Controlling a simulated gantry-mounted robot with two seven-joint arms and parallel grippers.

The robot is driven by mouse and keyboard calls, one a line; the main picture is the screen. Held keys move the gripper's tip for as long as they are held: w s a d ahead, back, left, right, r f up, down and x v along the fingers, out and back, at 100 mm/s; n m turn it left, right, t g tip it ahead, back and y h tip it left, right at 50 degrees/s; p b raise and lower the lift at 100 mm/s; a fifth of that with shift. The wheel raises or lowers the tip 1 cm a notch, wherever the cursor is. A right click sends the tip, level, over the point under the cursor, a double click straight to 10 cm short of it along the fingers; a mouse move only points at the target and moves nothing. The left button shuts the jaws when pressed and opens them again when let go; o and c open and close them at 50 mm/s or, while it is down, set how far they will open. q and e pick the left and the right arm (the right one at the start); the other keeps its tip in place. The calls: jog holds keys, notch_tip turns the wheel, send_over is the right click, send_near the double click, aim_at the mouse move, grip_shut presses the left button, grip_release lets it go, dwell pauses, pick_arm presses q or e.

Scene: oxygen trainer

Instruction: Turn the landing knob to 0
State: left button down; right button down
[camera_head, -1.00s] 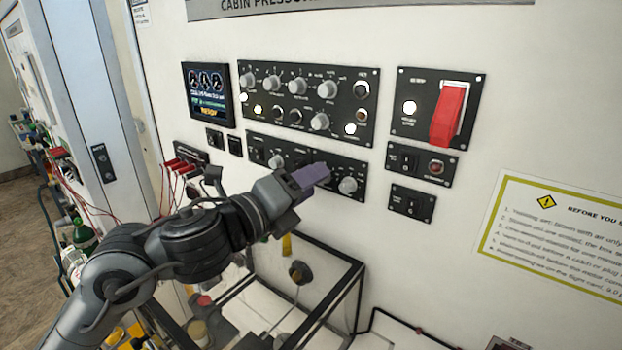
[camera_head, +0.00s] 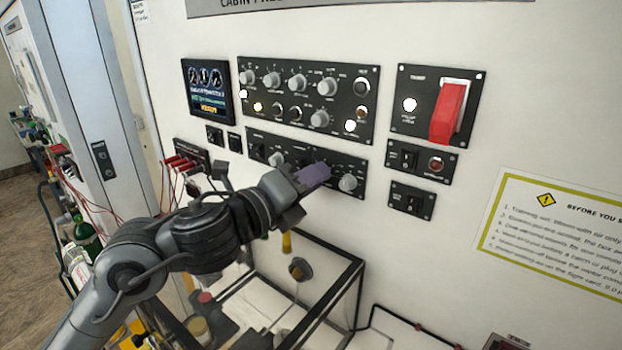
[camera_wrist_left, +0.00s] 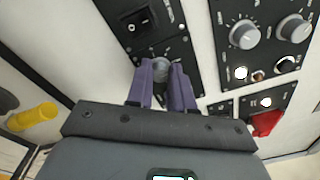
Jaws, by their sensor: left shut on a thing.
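My left gripper (camera_head: 322,172) reaches from the lower left to the lower black control panel (camera_head: 359,165). In the left wrist view its two purple fingers (camera_wrist_left: 164,75) are shut on a grey knob (camera_wrist_left: 160,68). In the head view the fingers hide that knob, and its label and pointer cannot be read. Two other grey knobs show on the same panel, one left of the fingers (camera_head: 276,160) and one just right of them (camera_head: 347,183). A black rocker switch (camera_wrist_left: 142,20) sits near the held knob. My right gripper is not in view.
An upper panel (camera_head: 334,85) with several knobs and lamps sits above. A red guarded switch (camera_head: 448,114) and small switch panels are to the right. Red cables (camera_head: 180,163) hang at the left. A black-framed clear box (camera_head: 362,275) stands below my arm.

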pick_arm(q)
jog(key=n+t+p, duration=0.1)
jog(key=n+p, duration=1)
jog(key=n, duration=0.7)
jog(key=shift+f+n, duration=0.1)
jog(key=shift+n, duration=0.2)
dwell(0.3)
jog(key=c, duration=1)
grip_release()
jog(key=shift+s+f, duration=0.1)
